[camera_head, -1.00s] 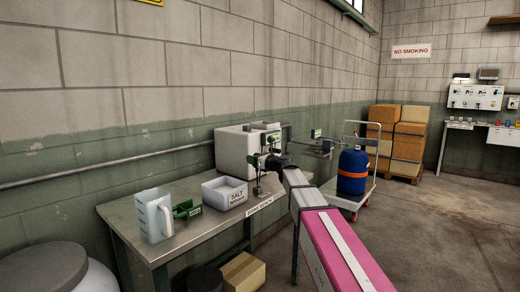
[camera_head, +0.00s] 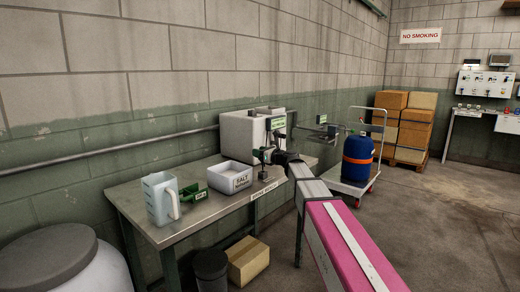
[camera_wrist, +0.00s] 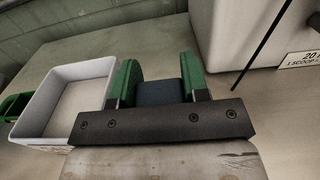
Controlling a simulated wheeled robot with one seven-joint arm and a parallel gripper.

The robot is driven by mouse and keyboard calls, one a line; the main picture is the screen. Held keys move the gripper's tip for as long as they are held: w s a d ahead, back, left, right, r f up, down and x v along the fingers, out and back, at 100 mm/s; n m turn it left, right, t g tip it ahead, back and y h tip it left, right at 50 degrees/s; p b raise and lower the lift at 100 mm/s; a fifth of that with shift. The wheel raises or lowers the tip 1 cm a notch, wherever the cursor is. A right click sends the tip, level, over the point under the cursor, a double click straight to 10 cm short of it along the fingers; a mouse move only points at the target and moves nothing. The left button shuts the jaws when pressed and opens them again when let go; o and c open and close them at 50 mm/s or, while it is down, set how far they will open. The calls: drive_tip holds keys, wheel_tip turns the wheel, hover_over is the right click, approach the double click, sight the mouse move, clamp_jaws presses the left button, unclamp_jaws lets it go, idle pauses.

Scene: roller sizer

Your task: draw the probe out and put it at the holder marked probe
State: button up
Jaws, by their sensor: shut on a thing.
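My gripper (camera_wrist: 160,90) is shut on a dark blue-grey block (camera_wrist: 158,92), seen between its two green fingers in the wrist view; I take it for the probe's grip. In the head view my gripper (camera_head: 263,157) is over the right part of the bench, in front of the white box. A thin dark piece (camera_head: 262,172) hangs below it, close to the bench top. The probe's lower end is not clear. A small green holder (camera_head: 194,193) with a pale label stands between the jug and the salt tub; the label is too small to read.
The white salt tub (camera_head: 222,180) and the clear jug (camera_head: 153,205) stand on the steel bench (camera_head: 190,235). The white box (camera_head: 240,140) is behind my gripper. A thin black line (camera_wrist: 262,42) crosses the wrist view. A blue cylinder (camera_head: 357,170) stands on a trolley at right.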

drive_tip(key=shift+f, duration=1.1)
drive_tip(key=shift+f, duration=2)
idle(0.6)
drive_tip(key=o, duration=1)
drive_tip(key=v, duration=1)
drive_tip(key=shift+s+d, duration=0.3)
